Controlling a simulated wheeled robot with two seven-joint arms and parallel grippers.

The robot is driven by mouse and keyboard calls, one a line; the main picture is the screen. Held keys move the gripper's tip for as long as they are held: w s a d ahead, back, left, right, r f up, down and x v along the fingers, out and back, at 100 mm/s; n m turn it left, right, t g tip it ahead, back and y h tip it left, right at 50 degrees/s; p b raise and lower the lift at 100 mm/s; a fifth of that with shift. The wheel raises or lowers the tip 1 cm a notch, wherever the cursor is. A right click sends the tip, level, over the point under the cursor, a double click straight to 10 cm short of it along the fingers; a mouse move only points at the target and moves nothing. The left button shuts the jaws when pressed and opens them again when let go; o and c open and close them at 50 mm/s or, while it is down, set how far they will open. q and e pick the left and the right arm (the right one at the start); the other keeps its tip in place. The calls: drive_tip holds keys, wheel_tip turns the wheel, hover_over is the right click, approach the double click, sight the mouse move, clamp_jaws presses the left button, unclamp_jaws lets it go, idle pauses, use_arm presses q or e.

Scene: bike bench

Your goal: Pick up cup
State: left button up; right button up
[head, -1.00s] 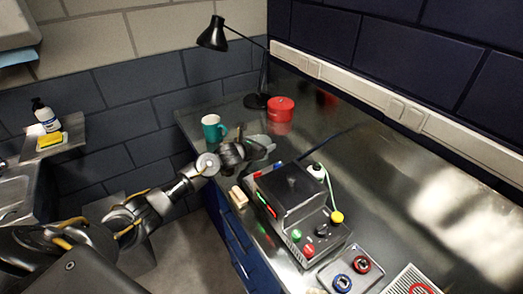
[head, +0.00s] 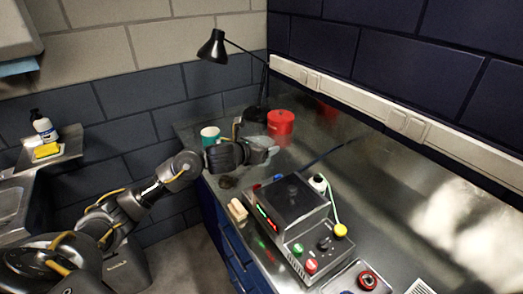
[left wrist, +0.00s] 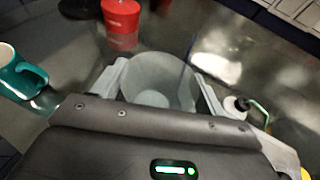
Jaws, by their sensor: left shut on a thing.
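My left gripper (head: 262,150) is shut on a pale grey, open-topped cup (left wrist: 155,90). In the left wrist view one finger lies on each side of the cup, and I look into its mouth. In the head view the cup is small and partly hidden by the gripper. A dark shadow lies on the bench below the wrist; I cannot tell how far the cup is from the bench top. A teal mug (head: 210,136) stands just left of the gripper, apart from it; it also shows in the left wrist view (left wrist: 22,78). My right gripper is not in view.
A red canister (head: 280,123) and a black lamp (head: 214,48) stand behind the gripper. A dark control box (head: 292,208) with coloured buttons and a small white bottle (head: 319,183) are in front.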

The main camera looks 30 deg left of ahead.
use_arm(q)
drive_tip(key=s+d+r, duration=0.2)
drive_tip(key=s+d, duration=0.1)
drive_tip(key=s, duration=0.2)
drive_tip(key=shift+r, duration=0.35)
